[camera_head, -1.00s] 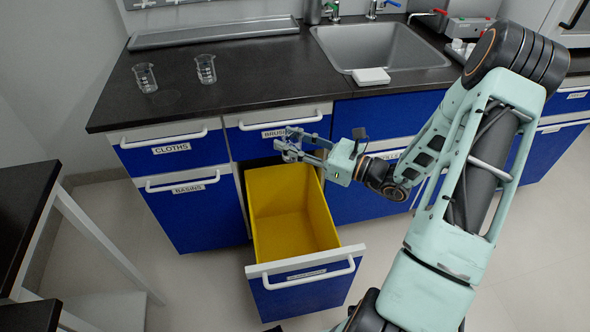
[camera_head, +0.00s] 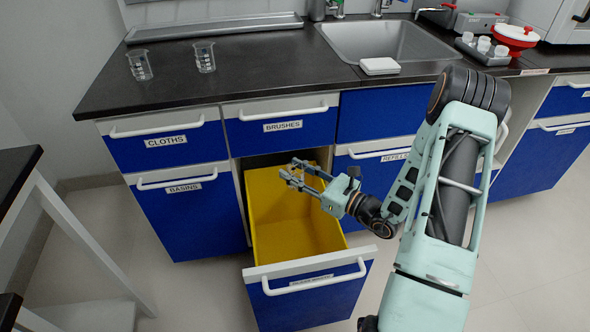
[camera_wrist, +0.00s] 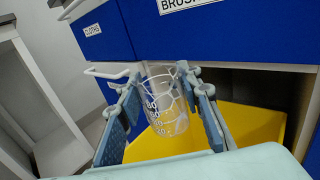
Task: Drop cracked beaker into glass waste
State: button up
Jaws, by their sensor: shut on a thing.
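My gripper (camera_head: 290,176) is shut on a clear glass beaker (camera_wrist: 166,110), held between the two fingers in the wrist view. The gripper is over the back part of a yellow bin (camera_head: 282,238) inside a pulled-out drawer (camera_head: 310,300). The yellow bin also shows behind and below the beaker in the wrist view (camera_wrist: 252,122). The drawer's label is too small to read.
Two other beakers (camera_head: 139,66) (camera_head: 205,58) stand on the black counter (camera_head: 250,85), left of the sink (camera_head: 385,42). Closed blue drawers labelled CLOTHS (camera_head: 166,146) and BRUSHES (camera_head: 283,127) lie above and beside the open one. A dark-topped table (camera_head: 15,175) stands at left.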

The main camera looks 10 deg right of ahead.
jog(key=shift+f, duration=0.35)
jog(key=o, duration=1.2)
jog(key=shift+s, duration=0.1)
jog(key=v, duration=1.2)
jog(key=shift+a+r, duration=0.1)
